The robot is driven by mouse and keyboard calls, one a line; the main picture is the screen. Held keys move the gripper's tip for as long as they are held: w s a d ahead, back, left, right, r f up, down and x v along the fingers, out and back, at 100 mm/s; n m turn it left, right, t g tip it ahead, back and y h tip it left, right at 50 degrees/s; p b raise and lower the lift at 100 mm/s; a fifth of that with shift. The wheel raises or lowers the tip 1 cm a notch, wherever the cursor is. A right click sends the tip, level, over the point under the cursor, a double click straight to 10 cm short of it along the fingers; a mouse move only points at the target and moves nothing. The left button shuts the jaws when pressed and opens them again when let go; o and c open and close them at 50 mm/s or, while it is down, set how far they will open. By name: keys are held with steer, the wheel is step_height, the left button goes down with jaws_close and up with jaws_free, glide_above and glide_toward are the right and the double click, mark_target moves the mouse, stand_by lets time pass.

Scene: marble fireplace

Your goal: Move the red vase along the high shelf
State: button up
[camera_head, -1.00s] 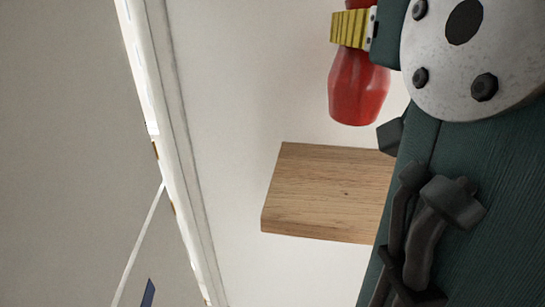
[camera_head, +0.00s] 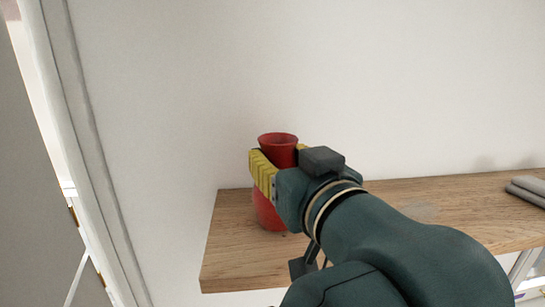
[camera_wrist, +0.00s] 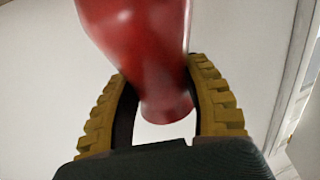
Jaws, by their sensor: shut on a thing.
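The red vase (camera_head: 278,148) is upright, mouth up, over the left end of the wooden shelf (camera_head: 235,255) in the head view. I cannot tell whether its base touches the board. My gripper (camera_head: 280,162) has its ribbed yellow fingers shut around the vase's upper part, and the arm reaches in from the lower right. In the wrist view the vase (camera_wrist: 140,35) fills the upper middle, and my gripper (camera_wrist: 160,80) has one finger on each side of it. The gripper hides part of the vase in the head view.
A rolled or folded grey item (camera_head: 530,187) lies at the shelf's right end. The board between it and my arm looks bare where visible. A plain wall (camera_head: 180,80) stands behind, and a white frame edge (camera_head: 85,150) runs down the left.

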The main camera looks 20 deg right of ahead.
steer(key=o, duration=1.2)
steer(key=shift+f, duration=0.1)
steer(key=s+b, duration=0.4)
steer(key=s, duration=0.8)
steer(key=shift+a, duration=0.15)
steer(key=shift+t, duration=0.8)
steer(key=w+a+f+p, duration=0.2)
steer(key=w+a, duration=0.1)
steer(key=shift+w+a+f+p, duration=0.15)
steer(key=shift+w+f+p, duration=0.15)
steer(key=shift+f+p, duration=0.1)
steer(key=shift+s+a+f+t+p, duration=0.4)
steer(key=shift+s+a+f, duration=0.2)
steer(key=shift+a, duration=0.35)
steer(key=shift+s+a+f+t+p, duration=0.35)
steer(key=shift+s+a+f+t, duration=0.15)
steer(key=shift+a, duration=0.45)
steer(key=shift+s+a+f+t+p, duration=0.4)
steer(key=shift+s+a+f, duration=0.25)
steer(key=shift+a, duration=0.3)
